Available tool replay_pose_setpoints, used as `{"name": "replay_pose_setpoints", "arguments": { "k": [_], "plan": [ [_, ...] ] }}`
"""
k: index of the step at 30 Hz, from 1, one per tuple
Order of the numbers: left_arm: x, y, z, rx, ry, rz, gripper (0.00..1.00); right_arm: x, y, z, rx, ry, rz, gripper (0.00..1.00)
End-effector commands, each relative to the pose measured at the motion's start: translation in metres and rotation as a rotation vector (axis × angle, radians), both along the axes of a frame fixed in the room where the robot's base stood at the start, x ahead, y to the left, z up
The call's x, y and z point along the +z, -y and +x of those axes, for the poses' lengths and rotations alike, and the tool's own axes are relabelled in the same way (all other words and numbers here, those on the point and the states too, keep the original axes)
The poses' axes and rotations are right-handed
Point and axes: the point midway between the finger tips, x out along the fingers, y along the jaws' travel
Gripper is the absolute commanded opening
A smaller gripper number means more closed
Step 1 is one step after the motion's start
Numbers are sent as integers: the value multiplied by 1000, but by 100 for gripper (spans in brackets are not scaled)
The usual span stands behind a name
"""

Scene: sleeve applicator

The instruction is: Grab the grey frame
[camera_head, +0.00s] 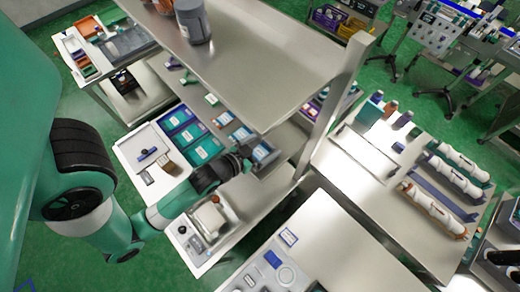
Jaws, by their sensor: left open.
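My left arm comes in from the left, and its dark gripper (245,155) reaches in at the lower shelf level of the metal rack. The jaws are open, though the fingertips are small and hard to make out. Right beside them is a grey, open-topped frame-like holder (272,166) with teal and white packs (261,152) in it. I cannot tell whether the fingers touch it. I cannot be sure that this holder is the grey frame. My right gripper is not in view.
The rack's upper shelf (270,62) and upright post (335,95) stand close to the gripper. Blue and green trays (190,135) fill the shelf to the left. A beige device (212,215) sits in front. White rollers (440,208) lie on the right table.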

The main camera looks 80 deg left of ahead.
Motion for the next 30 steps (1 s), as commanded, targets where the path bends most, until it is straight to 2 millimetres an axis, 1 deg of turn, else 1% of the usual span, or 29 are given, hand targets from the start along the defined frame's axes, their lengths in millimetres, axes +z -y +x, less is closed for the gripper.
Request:
{"name": "replay_pose_setpoints", "arguments": {
  "k": [5,6,11,12,14,18,20,21,27,30],
  "plan": [
    [-1,0,0,0,-1,0,100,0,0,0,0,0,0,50],
    [-1,0,0,0,-1,0,96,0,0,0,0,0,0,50],
    [-1,0,0,0,0,0,68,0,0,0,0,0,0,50],
    [-1,0,0,0,0,0,60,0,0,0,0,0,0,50],
    [-1,0,0,0,0,0,50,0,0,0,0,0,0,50],
    [-1,0,0,0,0,0,24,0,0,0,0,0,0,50],
    [-1,0,0,0,0,0,14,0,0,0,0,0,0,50],
    [0,0,0,0,0,0,10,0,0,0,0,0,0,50],
    [0,0,0,0,0,0,10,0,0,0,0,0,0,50],
    [3,0,0,0,0,0,10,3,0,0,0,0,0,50]
  ]
}}
